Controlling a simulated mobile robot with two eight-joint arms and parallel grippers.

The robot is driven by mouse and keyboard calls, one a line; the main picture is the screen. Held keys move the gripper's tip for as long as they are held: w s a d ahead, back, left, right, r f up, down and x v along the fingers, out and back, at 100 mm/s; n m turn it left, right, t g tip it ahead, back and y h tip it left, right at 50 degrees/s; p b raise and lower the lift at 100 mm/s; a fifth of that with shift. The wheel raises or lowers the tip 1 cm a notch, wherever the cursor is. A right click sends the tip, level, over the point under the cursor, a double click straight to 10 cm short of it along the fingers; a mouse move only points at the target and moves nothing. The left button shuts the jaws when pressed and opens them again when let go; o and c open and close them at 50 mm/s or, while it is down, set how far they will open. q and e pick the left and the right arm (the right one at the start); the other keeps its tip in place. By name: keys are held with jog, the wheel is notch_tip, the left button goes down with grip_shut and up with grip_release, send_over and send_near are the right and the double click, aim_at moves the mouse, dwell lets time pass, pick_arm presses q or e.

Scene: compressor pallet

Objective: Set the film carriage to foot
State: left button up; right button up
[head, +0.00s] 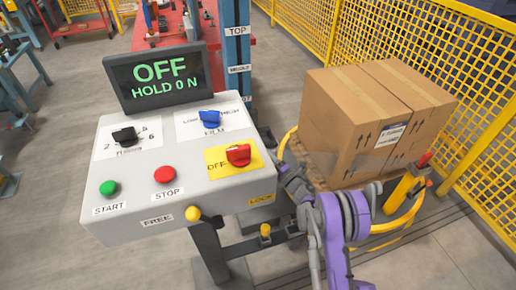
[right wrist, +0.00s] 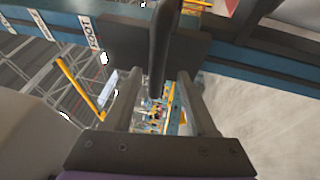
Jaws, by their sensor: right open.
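The blue mast (head: 238,62) stands behind the control console, with TOP and MIDDLE labels in the head view; its lower part is hidden there. In the right wrist view the mast (right wrist: 60,25) runs across the top, with a FOOT label (right wrist: 96,32). The film carriage, a dark block (right wrist: 120,40) with a black handle (right wrist: 160,45), sits on the mast just beside that label. My right gripper (right wrist: 158,88) is open, its two fingers on either side of the handle's line; I cannot tell whether they touch it. My left gripper is not in view.
The console (head: 180,190) carries knobs and buttons, and its screen (head: 158,76) reads OFF, HOLD 0 N. Cardboard boxes (head: 345,120) stand on a pallet at the right. A yellow fence (head: 480,60) closes the right side. A red table (head: 175,30) is behind.

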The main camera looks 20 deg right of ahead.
jog(key=v, duration=0.7)
jog(key=shift+r, duration=0.1)
